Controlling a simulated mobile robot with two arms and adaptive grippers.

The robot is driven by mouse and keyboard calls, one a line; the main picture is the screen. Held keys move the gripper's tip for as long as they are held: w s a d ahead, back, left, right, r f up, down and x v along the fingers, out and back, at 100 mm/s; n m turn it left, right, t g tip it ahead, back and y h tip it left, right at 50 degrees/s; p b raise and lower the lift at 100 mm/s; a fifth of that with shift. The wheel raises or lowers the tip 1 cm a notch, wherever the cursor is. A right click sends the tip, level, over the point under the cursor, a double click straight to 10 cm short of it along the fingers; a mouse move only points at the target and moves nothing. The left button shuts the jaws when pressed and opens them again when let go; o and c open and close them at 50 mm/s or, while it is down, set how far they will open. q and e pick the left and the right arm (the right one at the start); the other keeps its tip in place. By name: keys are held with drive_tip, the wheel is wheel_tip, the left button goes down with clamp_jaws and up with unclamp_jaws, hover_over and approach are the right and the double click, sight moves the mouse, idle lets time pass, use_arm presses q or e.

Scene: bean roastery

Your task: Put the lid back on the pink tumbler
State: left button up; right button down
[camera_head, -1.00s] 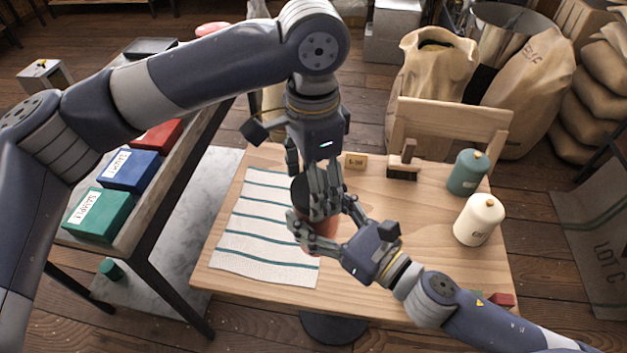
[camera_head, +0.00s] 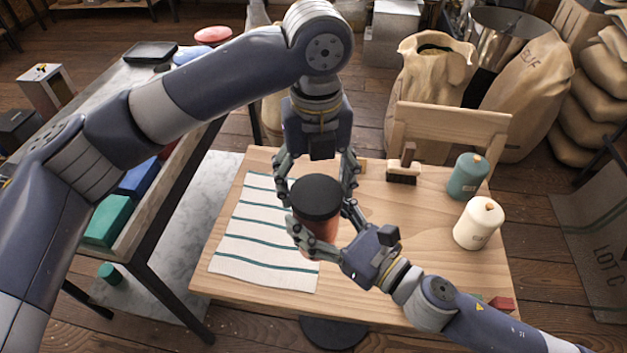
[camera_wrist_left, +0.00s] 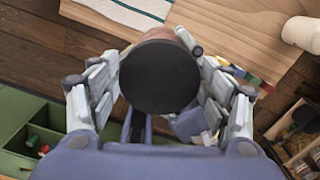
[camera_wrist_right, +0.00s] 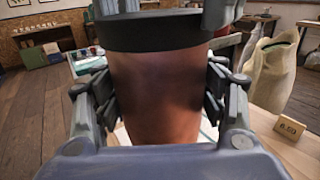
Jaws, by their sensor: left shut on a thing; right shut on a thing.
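The pink tumbler (camera_head: 318,228) stands upright over the wooden table, and its body looks reddish-brown in the right wrist view (camera_wrist_right: 155,95). The black lid (camera_head: 316,196) is at its top, with no clear gap below it in the right wrist view (camera_wrist_right: 150,32). My left gripper (camera_head: 315,188) has its fingers on both sides of the lid and is shut on it; the round lid top (camera_wrist_left: 160,77) faces the left wrist camera. My right gripper (camera_head: 324,224) is shut on the tumbler's body, lower down.
A striped cloth (camera_head: 257,255) lies at left on the table (camera_head: 400,260). A brush (camera_head: 404,170), a teal canister (camera_head: 468,176) and a cream canister (camera_head: 479,223) stand at right. A chair (camera_head: 450,130) is behind. A side bench (camera_head: 140,225) holds boxes at left.

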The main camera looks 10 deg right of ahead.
use_arm(q)
drive_tip(key=m, duration=0.5)
drive_tip(key=shift+d+m, duration=0.15)
drive_tip(key=shift+m, duration=0.15)
drive_tip(key=m, duration=0.4)
drive_tip(key=shift+d+m, duration=0.15)
drive_tip(key=shift+m, duration=0.25)
drive_tip(key=o, duration=0.9)
drive_tip(key=shift+o, duration=0.2)
drive_tip(key=shift+s, duration=0.1)
wheel_tip(320, 180, up, 12)
